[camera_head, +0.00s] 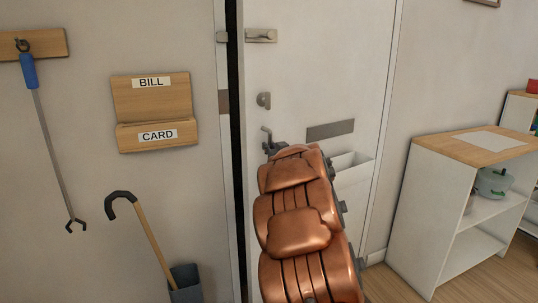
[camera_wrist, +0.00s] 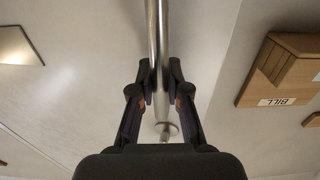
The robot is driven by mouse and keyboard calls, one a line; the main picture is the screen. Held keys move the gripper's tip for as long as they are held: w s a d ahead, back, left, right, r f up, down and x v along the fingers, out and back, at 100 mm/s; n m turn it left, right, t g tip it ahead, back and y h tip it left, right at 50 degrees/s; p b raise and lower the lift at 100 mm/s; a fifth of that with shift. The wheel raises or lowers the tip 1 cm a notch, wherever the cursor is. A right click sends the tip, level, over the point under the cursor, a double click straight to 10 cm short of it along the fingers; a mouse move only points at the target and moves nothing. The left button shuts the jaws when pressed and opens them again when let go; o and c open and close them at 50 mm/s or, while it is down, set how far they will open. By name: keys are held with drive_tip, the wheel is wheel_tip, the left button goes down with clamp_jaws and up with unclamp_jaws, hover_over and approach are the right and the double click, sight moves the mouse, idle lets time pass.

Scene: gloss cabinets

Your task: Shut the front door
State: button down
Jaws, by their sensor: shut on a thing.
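The white front door (camera_head: 335,75) stands slightly ajar in the head view. A narrow dark gap (camera_head: 236,120) runs down between its left edge and the frame. Its grey lever handle (camera_head: 266,131) is at the left side of the door, below a round lock (camera_head: 263,100). My gripper (camera_head: 274,149) is at the handle, partly hidden by my copper-coloured arm. In the wrist view my gripper (camera_wrist: 160,78) has its two fingers closed on either side of the metal handle bar (camera_wrist: 158,35).
A bolt (camera_head: 262,36) sits high on the door. Left on the wall are a BILL/CARD holder (camera_head: 152,100), a hanging grabber (camera_head: 45,130) and a cane (camera_head: 145,230) in a grey bin (camera_head: 186,285). A white shelf unit (camera_head: 425,215) stands right. A mail basket (camera_head: 352,170) is on the door.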

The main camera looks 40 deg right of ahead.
sight(257, 145)
drive_tip(key=w+d+m+h, duration=0.1)
drive_tip(key=w+d+h, duration=0.1)
drive_tip(key=w, duration=1.2)
drive_tip(key=shift+d+r+m+g, duration=0.2)
drive_tip(key=shift+d+m+g, duration=0.15)
drive_tip(key=shift+d, duration=0.55)
drive_tip(key=c, duration=1.1)
unclamp_jaws()
drive_tip(key=shift+w+f, duration=0.1)
drive_tip(key=shift+f, duration=0.1)
drive_tip(key=shift+c, duration=0.2)
drive_tip(key=shift+a, duration=0.15)
drive_tip(key=shift+v, duration=5.95)
drive_tip(key=shift+r, duration=0.1)
